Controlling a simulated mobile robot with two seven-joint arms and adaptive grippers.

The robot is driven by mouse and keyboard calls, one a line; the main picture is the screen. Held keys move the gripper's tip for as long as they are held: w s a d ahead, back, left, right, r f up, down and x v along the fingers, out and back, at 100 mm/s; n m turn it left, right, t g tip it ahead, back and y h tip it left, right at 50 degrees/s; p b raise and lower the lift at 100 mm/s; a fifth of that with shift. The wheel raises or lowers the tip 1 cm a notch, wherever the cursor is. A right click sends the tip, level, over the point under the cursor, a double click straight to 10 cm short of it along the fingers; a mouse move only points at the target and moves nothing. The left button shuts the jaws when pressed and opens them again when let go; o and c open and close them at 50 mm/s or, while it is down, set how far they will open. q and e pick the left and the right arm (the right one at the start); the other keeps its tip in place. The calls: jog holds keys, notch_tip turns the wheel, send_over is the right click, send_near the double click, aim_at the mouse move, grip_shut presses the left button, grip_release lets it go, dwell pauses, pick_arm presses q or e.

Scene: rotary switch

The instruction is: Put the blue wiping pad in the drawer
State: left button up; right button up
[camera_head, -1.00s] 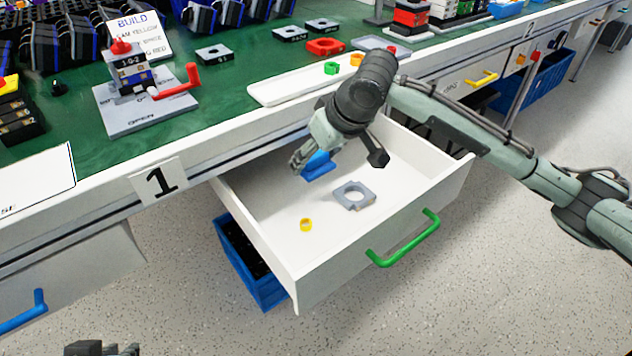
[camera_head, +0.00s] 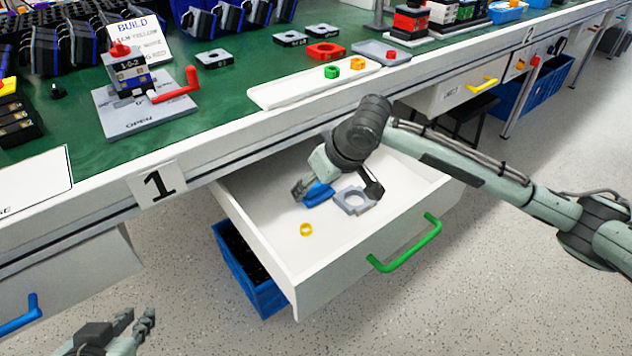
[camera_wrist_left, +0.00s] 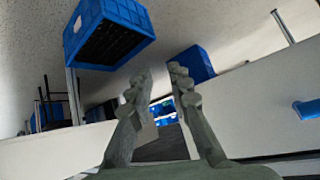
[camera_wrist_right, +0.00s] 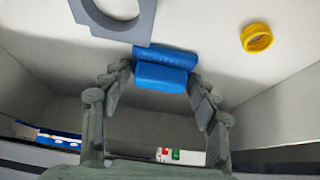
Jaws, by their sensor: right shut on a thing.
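The blue wiping pad (camera_head: 318,194) is inside the open white drawer (camera_head: 262,232), low over its floor or touching it; I cannot tell which. My right gripper (camera_head: 302,190) reaches down into the drawer and is shut on the pad. In the right wrist view the pad (camera_wrist_right: 164,70) sits between the fingertips of the right gripper (camera_wrist_right: 160,82). My left gripper (camera_head: 138,322) is open and empty, low at the bottom left. Its spread fingers also show in the left wrist view (camera_wrist_left: 160,85).
A grey plate with a round hole (camera_head: 354,200) and a yellow ring (camera_head: 306,229) lie in the drawer. The green handle (camera_head: 408,246) is on its front. A blue crate (camera_head: 240,268) stands below. The green bench top (camera_head: 222,88) holds trays and parts.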

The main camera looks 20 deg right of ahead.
jog(key=o, duration=1.1)
pick_arm(q)
jog(key=shift+s+a+f, duration=0.1)
jog(key=shift+s, duration=0.05)
jog(key=s+a+f+g+y+p, duration=0.1)
jog(key=s+a+f+g, duration=0.1)
jog(key=s+a+g, duration=0.1)
jog(key=s+a+f+n+g+y+p, duration=0.1)
jog(key=s+a+g, duration=0.1)
jog(key=s+a, duration=0.2)
jog(key=shift+s+a+f+g, duration=0.35)
jog(key=shift+s+f+g, duration=0.05)
jog(key=shift+s, duration=0.9)
pick_arm(e)
jog(key=shift+v, duration=6.1)
